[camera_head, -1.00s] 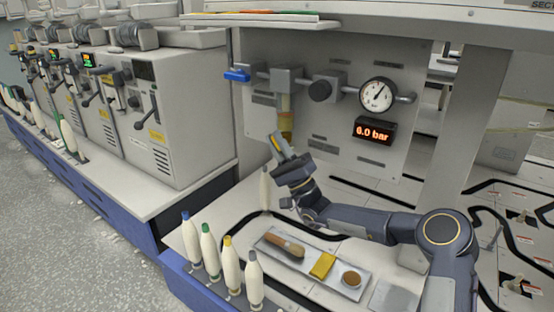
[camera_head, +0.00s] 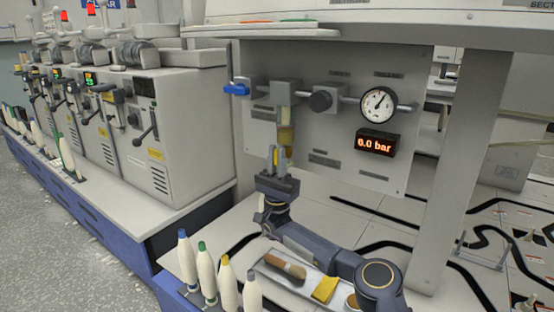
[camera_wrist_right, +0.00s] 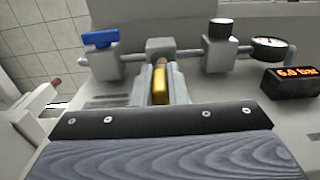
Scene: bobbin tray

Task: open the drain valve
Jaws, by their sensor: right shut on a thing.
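The filter bowl (camera_head: 286,138), clear with an amber lower part, hangs from a grey block (camera_head: 287,92) on the panel's pipe. My right gripper (camera_head: 278,157) points up just below and in front of it. Its jaws are shut on a narrow yellow piece, which also shows between the fingers in the right wrist view (camera_wrist_right: 160,90). I cannot tell whether this piece is the drain valve or whether it touches the bowl. The drain valve is not clearly visible. A blue lever (camera_head: 236,90) sits at the pipe's left end. My left gripper is not in view.
A round gauge (camera_head: 378,104) and a display (camera_head: 377,143) reading 6.0 bar are right of the bowl. Several bobbins (camera_head: 206,272) stand front left.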

